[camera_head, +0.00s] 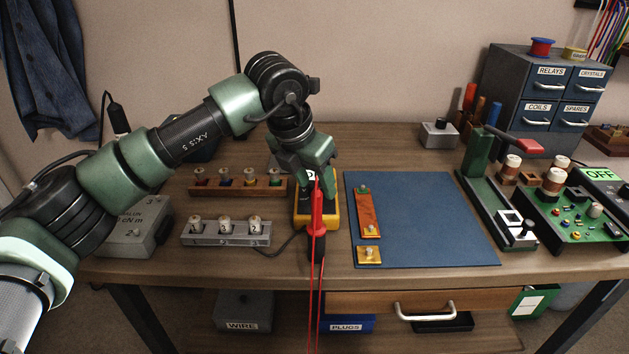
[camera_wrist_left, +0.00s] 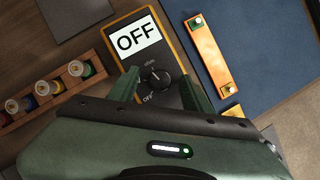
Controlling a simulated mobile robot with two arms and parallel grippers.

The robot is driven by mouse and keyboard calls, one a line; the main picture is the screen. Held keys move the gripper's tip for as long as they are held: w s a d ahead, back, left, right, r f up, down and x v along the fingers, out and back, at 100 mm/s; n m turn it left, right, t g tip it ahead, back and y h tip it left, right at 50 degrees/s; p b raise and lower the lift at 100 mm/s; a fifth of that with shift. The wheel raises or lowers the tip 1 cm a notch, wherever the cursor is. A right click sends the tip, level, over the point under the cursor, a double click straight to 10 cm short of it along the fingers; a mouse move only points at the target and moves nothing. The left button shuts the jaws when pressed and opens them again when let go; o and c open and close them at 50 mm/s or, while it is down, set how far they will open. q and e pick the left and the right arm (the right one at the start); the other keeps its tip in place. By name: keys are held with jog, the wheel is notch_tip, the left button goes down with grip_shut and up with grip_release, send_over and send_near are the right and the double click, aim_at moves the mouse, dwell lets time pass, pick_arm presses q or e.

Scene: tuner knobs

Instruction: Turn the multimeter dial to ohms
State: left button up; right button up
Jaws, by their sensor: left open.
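The yellow-edged multimeter (camera_head: 302,214) stands on the bench in the head view, mostly hidden behind my left gripper (camera_head: 318,180) and a red probe. In the left wrist view the multimeter (camera_wrist_left: 170,48) shows a display reading OFF and a black round dial (camera_wrist_left: 156,77) below it. An "ohms" label sits above the dial and an "OFF" label at its lower left. My left gripper (camera_wrist_left: 163,88) is open, with one green finger on each side of the dial. I cannot tell whether the fingers touch it. My right gripper is in neither view.
A red probe (camera_head: 317,215) with red leads hangs in front of the multimeter. Racks of tubes (camera_head: 225,235) stand to the left. A green circuit board (camera_head: 575,215) is at the far right.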

pick_arm(q)
grip_shut()
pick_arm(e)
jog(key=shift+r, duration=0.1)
pick_arm(q)
jog(key=shift+a+m, duration=0.1)
jog(key=shift+m, duration=0.3)
jog(key=shift+w+r+m+g+h+p, duration=0.1)
jog(key=shift+m+g+h+p, duration=0.4)
jog(key=shift+m, duration=0.7)
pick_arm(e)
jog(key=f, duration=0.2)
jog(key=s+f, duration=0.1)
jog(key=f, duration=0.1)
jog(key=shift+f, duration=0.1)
pick_arm(q)
grip_release()
